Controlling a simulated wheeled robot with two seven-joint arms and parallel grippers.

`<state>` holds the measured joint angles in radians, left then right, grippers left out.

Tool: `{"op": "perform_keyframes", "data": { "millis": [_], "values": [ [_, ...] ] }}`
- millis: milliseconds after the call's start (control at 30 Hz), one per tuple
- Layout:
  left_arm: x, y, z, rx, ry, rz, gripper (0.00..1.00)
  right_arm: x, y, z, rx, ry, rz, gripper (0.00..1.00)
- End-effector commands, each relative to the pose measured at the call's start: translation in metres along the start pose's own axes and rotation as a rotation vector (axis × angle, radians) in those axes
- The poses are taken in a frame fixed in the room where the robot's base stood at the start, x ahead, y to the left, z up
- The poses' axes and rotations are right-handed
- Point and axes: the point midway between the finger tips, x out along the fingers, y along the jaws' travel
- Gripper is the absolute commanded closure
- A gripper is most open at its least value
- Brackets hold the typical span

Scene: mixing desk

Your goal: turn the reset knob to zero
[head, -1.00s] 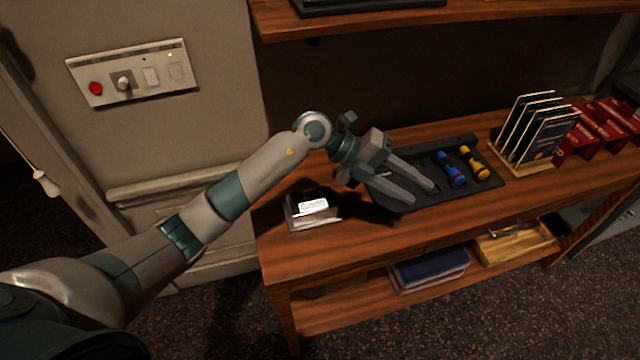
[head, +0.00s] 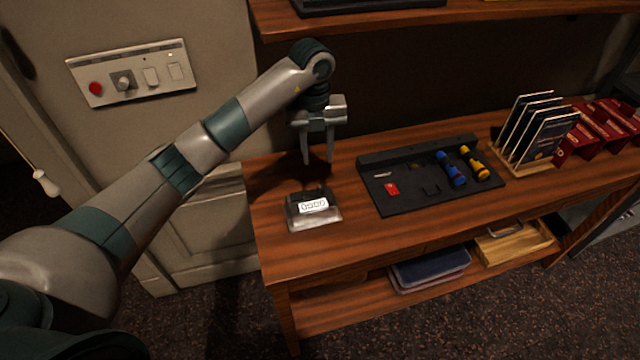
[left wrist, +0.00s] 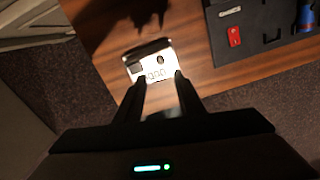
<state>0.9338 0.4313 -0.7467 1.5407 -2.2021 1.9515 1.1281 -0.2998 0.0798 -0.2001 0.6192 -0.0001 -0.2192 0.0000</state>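A small silver counter box (head: 318,221) with a white number display (head: 313,206) stands on the left end of the wooden desk. Its digits are too small to read surely. My right gripper is not in view.
A black tray (head: 400,203) with blue (head: 451,169) and yellow (head: 474,163) tools lies right of the counter. A wall panel (head: 133,73) with a round knob (head: 124,81) is at left. A wooden shelf (head: 450,18) overhangs the desk. A card rack (head: 530,160) stands farther right.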

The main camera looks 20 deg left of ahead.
Motion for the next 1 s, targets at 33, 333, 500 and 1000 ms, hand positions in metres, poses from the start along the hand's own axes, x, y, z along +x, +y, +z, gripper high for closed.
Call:
{"op": "perform_keyframes", "data": {
  "millis": [33,333,500,1000],
  "values": [
    [0.001,0.0,0.0,0.0,0.001,0.0,0.65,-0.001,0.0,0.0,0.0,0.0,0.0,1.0],
    [0.019,0.0,-0.001,-0.001,0.004,0.0,0.65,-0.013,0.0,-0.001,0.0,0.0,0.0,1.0],
    [0.042,0.0,-0.001,-0.001,0.005,0.0,0.65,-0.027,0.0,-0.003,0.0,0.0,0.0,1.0],
    [0.113,-0.001,-0.001,0.0,0.002,-0.002,0.65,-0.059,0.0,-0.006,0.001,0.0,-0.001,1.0]
  ]
}}
